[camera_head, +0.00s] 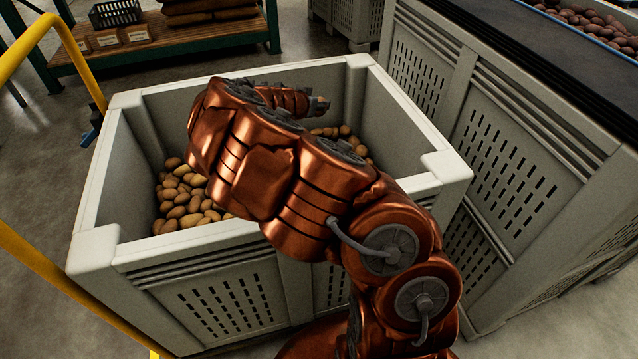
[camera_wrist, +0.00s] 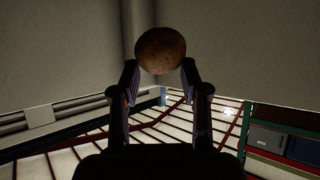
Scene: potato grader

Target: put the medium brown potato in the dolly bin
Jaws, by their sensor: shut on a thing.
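A round brown potato (camera_wrist: 160,47) sits between the fingertips of my gripper (camera_wrist: 160,74) in the wrist view. The gripper is shut on it. In the head view my copper arm reaches over a large open grey bin (camera_head: 97,205), the only open bin below the arm. No label or wheels show on it, so I cannot tell from the picture whether it is the dolly bin. Grey wall surfaces meet in a corner behind the potato in the wrist view.
Many potatoes (camera_head: 185,195) lie inside the grey bin. Another tall grey slatted crate (camera_head: 500,150) stands close on the right, beside a dark belt (camera_head: 540,50). A yellow rail (camera_head: 30,45) runs at the left. A green-framed shelf (camera_head: 165,45) stands behind.

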